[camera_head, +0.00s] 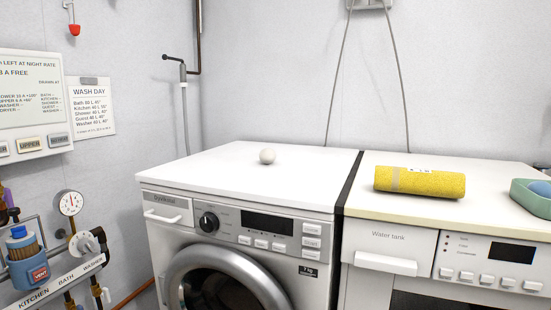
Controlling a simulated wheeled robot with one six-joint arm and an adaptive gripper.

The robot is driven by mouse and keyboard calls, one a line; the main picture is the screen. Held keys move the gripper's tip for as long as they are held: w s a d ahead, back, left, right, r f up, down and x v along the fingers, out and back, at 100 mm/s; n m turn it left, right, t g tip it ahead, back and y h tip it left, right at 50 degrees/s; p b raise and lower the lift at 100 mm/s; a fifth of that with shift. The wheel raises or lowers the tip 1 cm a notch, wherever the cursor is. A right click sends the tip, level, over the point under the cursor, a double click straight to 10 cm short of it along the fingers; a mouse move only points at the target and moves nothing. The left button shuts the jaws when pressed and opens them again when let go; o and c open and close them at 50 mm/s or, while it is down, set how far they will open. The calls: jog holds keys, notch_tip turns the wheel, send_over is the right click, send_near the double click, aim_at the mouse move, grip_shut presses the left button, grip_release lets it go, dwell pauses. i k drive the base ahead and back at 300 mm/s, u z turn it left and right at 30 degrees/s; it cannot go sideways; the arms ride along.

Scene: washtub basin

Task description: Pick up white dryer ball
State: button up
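A white dryer ball (267,156) rests on the white top of the washing machine (215,170), near the middle of that top. Nothing touches the ball, and it is fully visible. My gripper is not in view, and no part of my arm shows.
A dryer (474,220) stands to the right, past a narrow dark gap. A yellow roll (420,182) lies on it, and a green tray (532,198) with a blue item sits at the right edge. Pipes and a gauge (69,203) fill the lower left wall. The washer top around the ball is clear.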

aim_at(267, 156)
jog(key=u, duration=1.8)
jog(key=i, duration=0.85)
jog(key=z, duration=1.45)
